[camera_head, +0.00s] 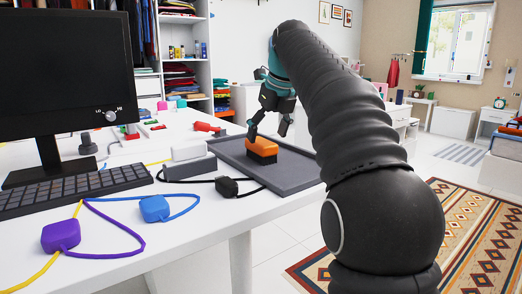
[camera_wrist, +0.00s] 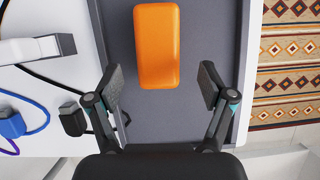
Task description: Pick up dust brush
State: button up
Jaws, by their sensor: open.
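The dust brush (camera_head: 262,147) has an orange back and dark bristles, and lies on a dark grey tray (camera_head: 290,172) near the table's right edge. In the wrist view the orange brush (camera_wrist: 157,46) lies lengthwise on the tray (camera_wrist: 207,25), ahead of my fingertips. My gripper (camera_head: 270,128) is above the brush in the head view. In the wrist view my gripper (camera_wrist: 160,87) is open and empty, with one finger to each side of the brush's near end. The bristles are hidden from above.
Left of the tray are a white power block (camera_head: 187,151), a black plug (camera_head: 227,186), blue (camera_head: 155,208) and purple (camera_head: 61,236) plugs with cables, a keyboard (camera_head: 75,187) and a monitor (camera_head: 65,70). The table edge and a patterned rug (camera_head: 465,225) lie to the right.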

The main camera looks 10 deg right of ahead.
aim_at(262, 141)
jog(key=w+f, duration=0.1)
jog(key=w+a+f, duration=0.1)
jog(key=f, duration=0.1)
jog(key=shift+w+a+f, duration=0.1)
jog(key=shift+w+f, duration=0.2)
jog(key=shift+f, duration=0.3)
jog(key=c, duration=1.3)
jog(key=shift+r, duration=0.15)
